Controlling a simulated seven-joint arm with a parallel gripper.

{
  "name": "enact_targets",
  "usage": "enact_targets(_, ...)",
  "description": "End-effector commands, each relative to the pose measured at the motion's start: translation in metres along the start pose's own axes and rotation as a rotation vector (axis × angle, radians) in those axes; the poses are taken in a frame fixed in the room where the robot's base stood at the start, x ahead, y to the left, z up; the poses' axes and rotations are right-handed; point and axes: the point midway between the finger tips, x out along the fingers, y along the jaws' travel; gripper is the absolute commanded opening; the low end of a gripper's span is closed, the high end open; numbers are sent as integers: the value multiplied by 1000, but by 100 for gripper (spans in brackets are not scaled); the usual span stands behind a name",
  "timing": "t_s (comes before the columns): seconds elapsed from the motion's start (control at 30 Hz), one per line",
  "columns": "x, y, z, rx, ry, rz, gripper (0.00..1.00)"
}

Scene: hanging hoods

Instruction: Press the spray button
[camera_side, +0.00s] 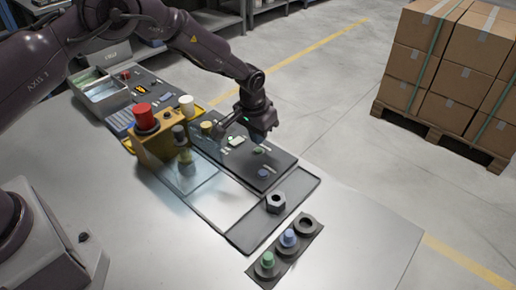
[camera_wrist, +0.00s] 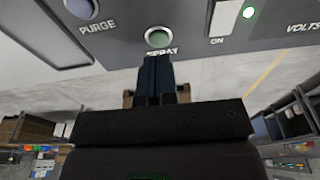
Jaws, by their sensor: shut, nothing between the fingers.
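The spray button (camera_wrist: 158,38) is a round green button in a pale ring on a grey panel (camera_wrist: 115,50), with the SPRAY label just below it. In the side view, the green button (camera_side: 258,151) sits on the dark control panel (camera_side: 280,166). My gripper (camera_wrist: 157,60) is shut and empty, its fingertips just below the button in the wrist view and partly covering the label. In the side view, my gripper (camera_side: 262,140) is over the panel close to the green button. I cannot tell whether the fingertips touch the panel.
The blue purge button (camera_wrist: 82,8) is left of spray, and a white ON switch (camera_wrist: 226,18) is right. A yellow block with a red knob (camera_side: 145,117) stands left of the panel. A hex nut (camera_side: 276,203) and a peg rack (camera_side: 305,237) lie in front.

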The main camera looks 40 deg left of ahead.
Motion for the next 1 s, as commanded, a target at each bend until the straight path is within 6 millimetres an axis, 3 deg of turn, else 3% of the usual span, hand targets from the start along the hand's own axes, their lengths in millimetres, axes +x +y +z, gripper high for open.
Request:
enact_targets(0.4, -41, 0, -6, 0, 1, 0, 0)
enact_targets(0.73, -46, 0, -7, 0, -1, 0, 0)
enact_targets(0.77, -46, 0, -7, 0, -1, 0, 2)
enact_targets(1.0, -46, 0, -7, 0, -1, 0, 57)
